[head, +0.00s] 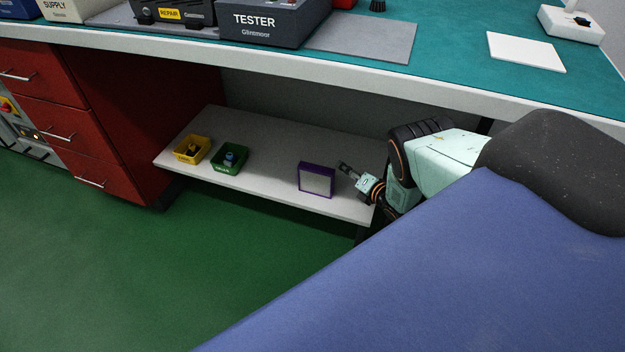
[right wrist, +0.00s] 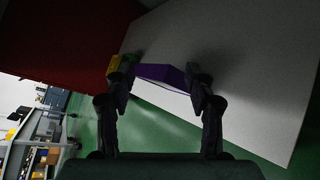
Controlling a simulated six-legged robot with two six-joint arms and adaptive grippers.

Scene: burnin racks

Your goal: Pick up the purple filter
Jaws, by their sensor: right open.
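The purple filter (head: 316,180) is a flat square block with a purple frame and a pale face. It stands upright on the low shelf (head: 270,135) under the bench, near the front edge. My right gripper (head: 345,168) is just to the right of it in the head view. In the right wrist view the purple frame of the filter (right wrist: 162,74) shows between and just beyond the two open fingertips (right wrist: 160,72). I cannot tell whether a finger touches it. My left gripper is not in view.
A yellow bin (head: 192,149) and a green bin (head: 230,157) with small items stand left on the shelf. The bench top (head: 270,58) overhangs the shelf. A red drawer cabinet (head: 120,120) bounds it on the left. Green floor (head: 180,260) is clear in front.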

